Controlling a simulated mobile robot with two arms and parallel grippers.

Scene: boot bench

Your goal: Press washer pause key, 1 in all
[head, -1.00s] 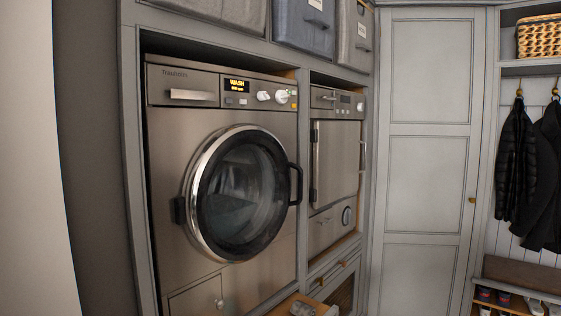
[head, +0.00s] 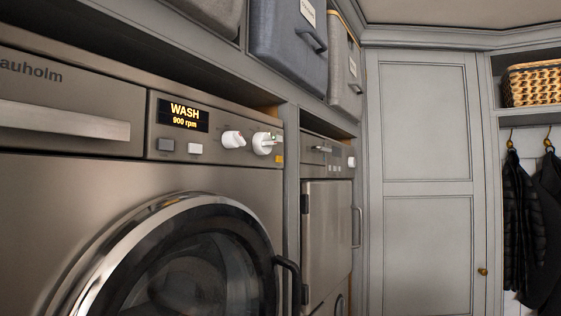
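The washer (head: 60,180) fills the left of the head view, with its round glass door (head: 200,270) shut. Its display (head: 184,114) reads "WASH 900 rpm" in yellow. Below the display are two small keys, a dark grey one (head: 165,145) and a lighter one (head: 195,149). I cannot read which of them is the pause key. Neither of my grippers is in view.
A second built-in appliance (head: 328,220) stands right of the washer. Fabric bins (head: 287,45) sit on the shelf above. A tall grey cupboard door (head: 425,170) is at the back. Dark coats (head: 540,220) hang at the right under a woven basket (head: 534,84).

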